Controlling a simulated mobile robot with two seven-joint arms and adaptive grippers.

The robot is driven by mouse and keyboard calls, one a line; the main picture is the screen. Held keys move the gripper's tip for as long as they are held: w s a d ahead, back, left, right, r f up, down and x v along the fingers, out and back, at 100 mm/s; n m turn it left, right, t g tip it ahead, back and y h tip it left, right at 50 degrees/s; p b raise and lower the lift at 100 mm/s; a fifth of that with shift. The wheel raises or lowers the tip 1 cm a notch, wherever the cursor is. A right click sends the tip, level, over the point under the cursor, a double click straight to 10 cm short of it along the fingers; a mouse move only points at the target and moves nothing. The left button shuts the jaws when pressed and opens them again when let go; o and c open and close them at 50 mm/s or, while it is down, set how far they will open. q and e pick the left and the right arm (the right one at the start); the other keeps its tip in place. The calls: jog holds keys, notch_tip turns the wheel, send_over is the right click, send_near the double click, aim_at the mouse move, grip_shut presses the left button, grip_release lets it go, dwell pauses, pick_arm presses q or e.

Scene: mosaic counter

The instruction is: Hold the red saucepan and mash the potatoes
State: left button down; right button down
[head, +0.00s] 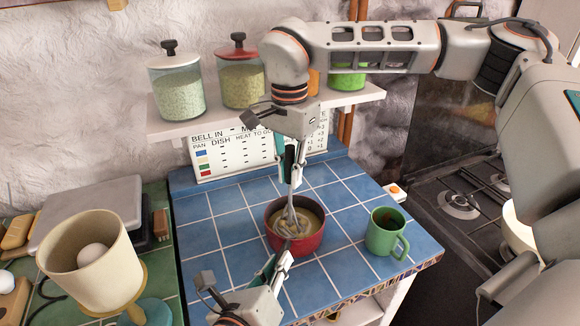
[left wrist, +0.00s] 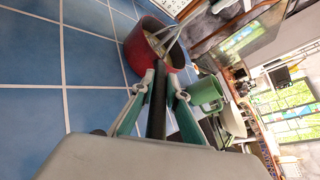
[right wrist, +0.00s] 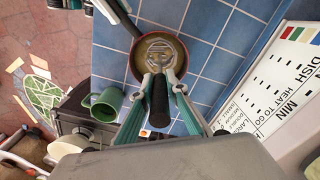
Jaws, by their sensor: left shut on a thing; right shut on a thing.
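The red saucepan (head: 300,246) stands on the blue tiled counter with yellowish potatoes (head: 310,216) inside. My left gripper (head: 276,263) is shut on the pan's dark handle (left wrist: 157,100) at its front left. My right gripper (head: 290,165) is above the pan, shut on the upright dark handle (right wrist: 158,103) of the masher. The metal masher head (right wrist: 159,52) is down in the pan, among the potatoes. How deep it sits is hard to tell. The pan also shows in the left wrist view (left wrist: 138,48).
A green mug (head: 383,232) stands right of the pan, near the counter's right edge. A printed chart (head: 235,152) leans behind, below a shelf with glass jars (head: 176,90). A cream pot (head: 75,262) with a white egg-like item stands at left. Blue tiles left of the pan are clear.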

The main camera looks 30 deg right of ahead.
jog(key=shift+f, duration=1.35)
jog(key=shift+r, duration=2.3)
jog(key=shift+s+d, duration=0.2)
jog(key=shift+d, duration=0.35)
jog(key=shift+s+d, duration=0.2)
jog(key=shift+d, duration=0.3)
jog(key=shift+f, duration=0.1)
